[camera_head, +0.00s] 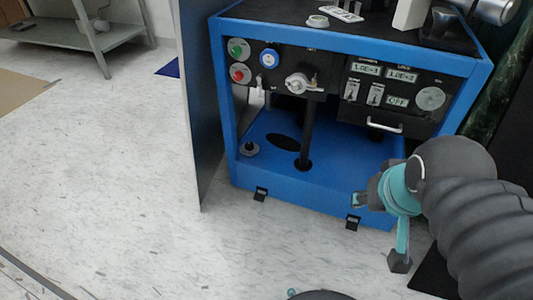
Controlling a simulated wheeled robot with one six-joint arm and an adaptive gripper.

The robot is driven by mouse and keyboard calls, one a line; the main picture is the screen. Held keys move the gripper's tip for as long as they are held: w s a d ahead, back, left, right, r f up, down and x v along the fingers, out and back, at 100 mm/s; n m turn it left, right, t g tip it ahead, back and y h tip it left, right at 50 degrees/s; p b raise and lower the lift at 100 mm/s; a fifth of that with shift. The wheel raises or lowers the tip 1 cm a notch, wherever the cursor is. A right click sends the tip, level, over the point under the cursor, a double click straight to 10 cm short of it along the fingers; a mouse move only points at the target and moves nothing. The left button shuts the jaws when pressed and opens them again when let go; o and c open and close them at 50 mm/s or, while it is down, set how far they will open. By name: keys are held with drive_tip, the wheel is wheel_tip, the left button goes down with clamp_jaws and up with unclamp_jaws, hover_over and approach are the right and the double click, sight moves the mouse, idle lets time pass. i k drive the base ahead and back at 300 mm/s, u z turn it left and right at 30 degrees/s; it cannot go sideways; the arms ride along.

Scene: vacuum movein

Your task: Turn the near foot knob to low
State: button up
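The blue machine frame (300,192) stands on the floor. Small dark foot pieces show at its lower front edge, one at the right (352,223) and one at the left (260,194). Which is the near foot knob, and its setting, are too small to tell. A dark knob-like piece (249,149) sits on the blue base at the left. My gripper (381,230) is at the frame's lower right, close to the right foot in the picture. Its two teal, dark-tipped fingers are spread apart with nothing visible between them. Contact with the foot cannot be told.
The upper front has a panel with green and red buttons (239,60), a valve (297,83), displays (398,75) and a handle (384,126). A grey side panel (203,115) stands open at the left. Floor (110,190) left of it is clear. A metal shelf (85,40) stands behind.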

sight(249, 145)
drive_tip(key=u, duration=0.4)
drive_tip(key=k, duration=1.1)
drive_tip(key=u, duration=1.45)
drive_tip(key=i, duration=0.7)
drive_tip(key=z, duration=0.5)
drive_tip(key=i, duration=0.9)
drive_tip(key=z, duration=0.75)
